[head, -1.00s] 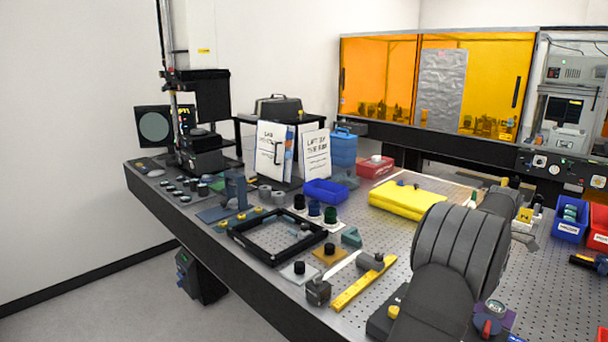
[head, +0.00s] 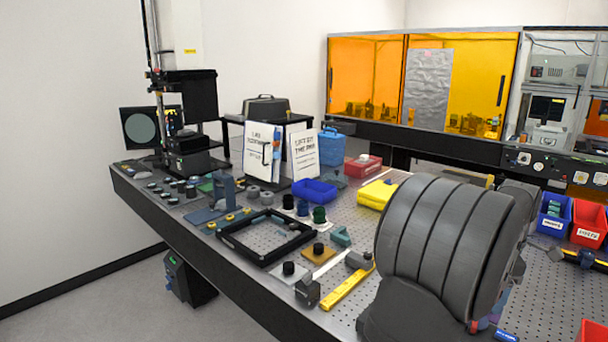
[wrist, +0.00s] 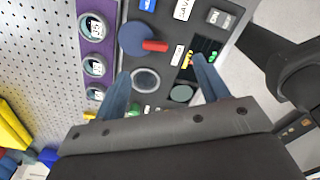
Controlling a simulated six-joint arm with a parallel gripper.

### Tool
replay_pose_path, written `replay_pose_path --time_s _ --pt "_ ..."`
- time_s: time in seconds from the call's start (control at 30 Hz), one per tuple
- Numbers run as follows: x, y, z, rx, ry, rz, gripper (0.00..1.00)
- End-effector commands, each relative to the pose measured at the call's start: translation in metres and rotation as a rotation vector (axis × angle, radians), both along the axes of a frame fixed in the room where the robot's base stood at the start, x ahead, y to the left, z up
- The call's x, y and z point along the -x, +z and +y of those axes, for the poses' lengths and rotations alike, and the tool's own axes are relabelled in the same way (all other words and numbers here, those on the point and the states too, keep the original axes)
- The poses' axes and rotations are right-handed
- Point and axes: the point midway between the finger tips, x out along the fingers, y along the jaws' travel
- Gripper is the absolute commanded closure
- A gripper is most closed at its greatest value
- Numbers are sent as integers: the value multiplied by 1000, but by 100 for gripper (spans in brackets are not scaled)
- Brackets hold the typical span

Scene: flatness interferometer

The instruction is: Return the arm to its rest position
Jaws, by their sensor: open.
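My gripper (wrist: 163,78) shows in the wrist view with its two blue-grey fingers spread apart and nothing between them. It hangs over a dark control panel (wrist: 152,62) with a blue round knob with a red lever (wrist: 137,40), a round glass-faced dial (wrist: 145,82) and a small green-lit display (wrist: 206,55). I cannot tell the height between fingertips and panel. In the head view my large grey arm link fills the lower right, and my gripper cannot be made out there.
A purple strip with round dials (wrist: 96,53) lies beside the panel. Blue (head: 553,214) and red (head: 588,223) bins stand right.

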Motion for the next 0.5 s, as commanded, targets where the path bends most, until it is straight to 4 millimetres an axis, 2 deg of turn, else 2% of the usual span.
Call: replay_pose_path --time_s 0.23,0.27,0.5 --pt "26 0 30 0 -25 0 32" --pt "24 -2 32 -1 -26 2 32" --pt "-18 -29 48 -3 -22 2 32"
